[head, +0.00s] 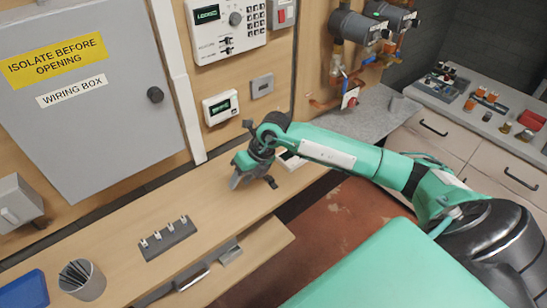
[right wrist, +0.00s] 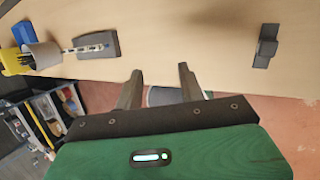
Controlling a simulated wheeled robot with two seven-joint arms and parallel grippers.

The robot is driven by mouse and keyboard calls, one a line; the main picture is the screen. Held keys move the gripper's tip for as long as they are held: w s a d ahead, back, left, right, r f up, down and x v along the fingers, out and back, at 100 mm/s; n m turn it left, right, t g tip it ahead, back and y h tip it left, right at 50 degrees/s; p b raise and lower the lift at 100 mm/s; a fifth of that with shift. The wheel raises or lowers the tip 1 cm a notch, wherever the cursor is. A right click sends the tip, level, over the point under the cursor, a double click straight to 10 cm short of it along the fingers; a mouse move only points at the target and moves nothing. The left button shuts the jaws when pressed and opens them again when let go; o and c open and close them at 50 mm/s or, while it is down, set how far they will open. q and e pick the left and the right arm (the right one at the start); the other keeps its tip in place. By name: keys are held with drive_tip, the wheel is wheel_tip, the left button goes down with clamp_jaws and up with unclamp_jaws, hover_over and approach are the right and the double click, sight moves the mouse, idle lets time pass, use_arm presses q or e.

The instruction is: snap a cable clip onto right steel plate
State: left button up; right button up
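A dark strip holder (head: 168,240) with several small pale clips standing on it lies on the wooden bench. The holder also shows in the right wrist view (right wrist: 105,46). My right gripper (head: 254,183) is over the bench, right of and apart from the holder. In the right wrist view its two fingers (right wrist: 160,82) are apart with nothing between them. Grey metal pieces (head: 230,253) sit at the bench's front; I cannot tell whether one is the right steel plate. My left gripper is not in view.
A grey cup of dark rods (head: 82,280) and a blue bin (head: 24,290) stand at the left. A dark bracket-like piece (right wrist: 266,46) shows at the right in the right wrist view. A grey wiring box (head: 90,95) is on the wall behind. Bench between holder and gripper is clear.

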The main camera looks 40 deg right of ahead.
sight(270, 178)
drive_tip(key=w+d+m+h, duration=0.1)
drive_tip(key=d+h, duration=0.4)
drive_tip(key=d, duration=0.6)
drive_tip(key=shift+g, duration=0.4)
drive_tip(key=f+b, duration=0.1)
drive_tip(key=f, duration=0.1)
drive_tip(key=f+b, duration=0.2)
drive_tip(key=w+f+b, duration=0.1)
drive_tip(key=f+b, duration=0.1)
drive_tip(key=shift+d+f, duration=0.25)
drive_tip(key=shift+f, duration=0.15)
drive_tip(key=shift+w+f+b, duration=0.2)
drive_tip(key=shift+f+b, duration=0.4)
drive_tip(key=shift+f, duration=0.15)
drive_tip(key=shift+r, duration=0.1)
clamp_jaws()
drive_tip(key=shift+r, duration=0.1)
